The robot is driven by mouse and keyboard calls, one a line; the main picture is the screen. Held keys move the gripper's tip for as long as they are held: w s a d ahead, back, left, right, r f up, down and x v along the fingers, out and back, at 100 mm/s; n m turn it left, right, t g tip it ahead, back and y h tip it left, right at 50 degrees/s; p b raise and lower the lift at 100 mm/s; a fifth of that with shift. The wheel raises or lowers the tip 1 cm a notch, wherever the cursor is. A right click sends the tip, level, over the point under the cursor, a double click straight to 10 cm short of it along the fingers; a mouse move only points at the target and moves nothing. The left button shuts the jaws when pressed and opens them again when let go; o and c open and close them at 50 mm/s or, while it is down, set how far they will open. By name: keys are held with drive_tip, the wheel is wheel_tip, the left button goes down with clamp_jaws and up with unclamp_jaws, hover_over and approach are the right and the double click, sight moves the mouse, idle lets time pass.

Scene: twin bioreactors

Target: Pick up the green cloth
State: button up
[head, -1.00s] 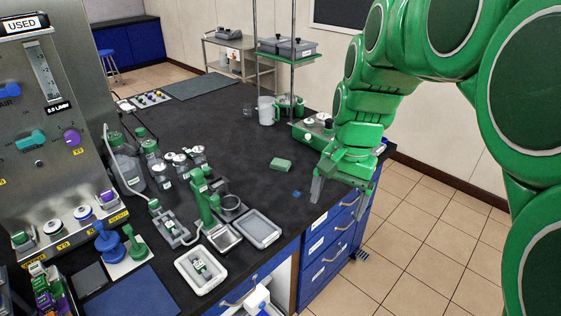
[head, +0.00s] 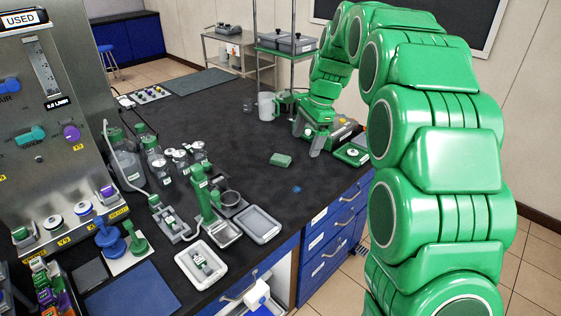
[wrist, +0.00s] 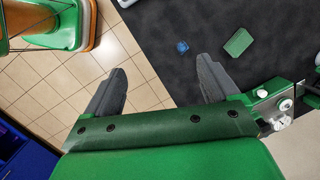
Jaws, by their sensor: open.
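The green cloth (head: 281,159) is a small folded block lying flat on the black bench top, near the bench's right side. In the wrist view the cloth (wrist: 238,42) lies beyond the right finger, up and to the right of it, with a gap between them. My gripper (head: 313,142) is open and empty, to the right of the cloth and apart from it in the head view. In the wrist view my gripper (wrist: 160,82) has its two grey fingers wide apart, with the bench edge and floor tiles between them.
A small blue item (head: 297,189) lies near the cloth. A white mug (head: 266,106) and a grey-green device (head: 351,154) stand near the gripper. Glassware, a green stand (head: 206,200) and grey trays (head: 258,224) fill the left and front. The bench around the cloth is clear.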

drive_tip(key=w+a+f+m, duration=0.2)
drive_tip(key=w+f+m, duration=0.35)
drive_tip(key=w, duration=0.85)
drive_tip(key=m+t+y, duration=0.1)
drive_tip(key=m, duration=0.3)
approach(281, 158)
drive_tip(key=shift+w+a+f, duration=0.3)
drive_tip(key=shift+w+f, duration=0.1)
drive_tip(key=shift+f, duration=0.15)
drive_tip(key=shift+x, duration=1.1)
drive_tip(key=shift+s+a+f, duration=0.1)
drive_tip(key=shift+a+f, duration=0.05)
drive_tip(key=shift+f, duration=0.6)
drive_tip(key=shift+s+a+f, duration=0.15)
drive_tip(key=shift+f, duration=0.65)
drive_tip(key=shift+w+a+f+t+y, duration=0.15)
drive_tip(key=shift+a+f, duration=0.1)
drive_tip(key=shift+f, duration=0.2)
drive_tip(key=shift+w+a+f+t+y, duration=0.1)
drive_tip(key=shift+a+f+t+y, duration=0.1)
drive_tip(key=shift+f, duration=0.3)
drive_tip(key=shift+c, duration=0.4)
